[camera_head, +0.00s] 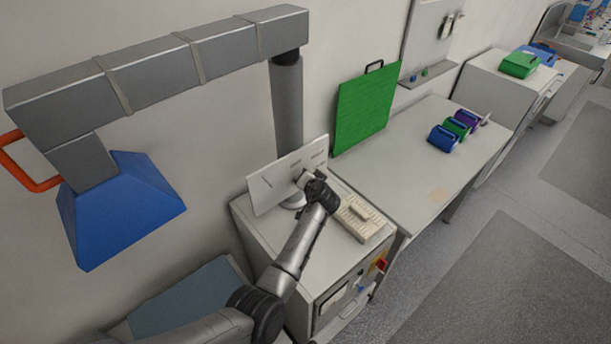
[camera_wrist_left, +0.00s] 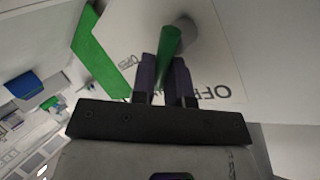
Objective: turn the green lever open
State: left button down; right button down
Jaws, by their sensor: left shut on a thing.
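The green lever (camera_wrist_left: 169,40) is between the fingers of my left gripper (camera_wrist_left: 164,68) in the left wrist view, and the gripper is shut on it. The lever meets a grey round hub (camera_wrist_left: 186,30) on a white panel (camera_wrist_left: 215,65). Printed letters on the panel appear upside down, partly hidden by the fingers. In the head view my left gripper (camera_head: 309,178) is at the front of the tilted white panel (camera_head: 265,190). There the gripper hides the lever. My right gripper is not in view.
A beige keyboard-like block (camera_head: 360,216) lies on the cabinet (camera_head: 338,262) beside my left arm. A green board (camera_head: 366,108) leans on the wall behind the table (camera_head: 400,170). A blue hood (camera_head: 120,208) hangs at the left. The table's middle is clear.

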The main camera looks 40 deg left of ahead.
pick_arm(q)
jog(key=m+g, duration=0.1)
jog(key=f+m+g+b, duration=0.1)
jog(key=g, duration=0.1)
jog(key=w+f+m+g+b, duration=0.1)
jog(key=m, duration=0.1)
jog(key=shift+d+g, duration=0.1)
jog(key=shift+g, duration=0.3)
jog(key=shift+b, duration=0.3)
dwell(0.4)
jog(key=c, duration=1.1)
grip_release()
jog(key=shift+c, duration=0.2)
jog(key=v, duration=1.4)
jog(key=shift+w+d+f, duration=0.1)
jog(key=shift+w+f, duration=0.1)
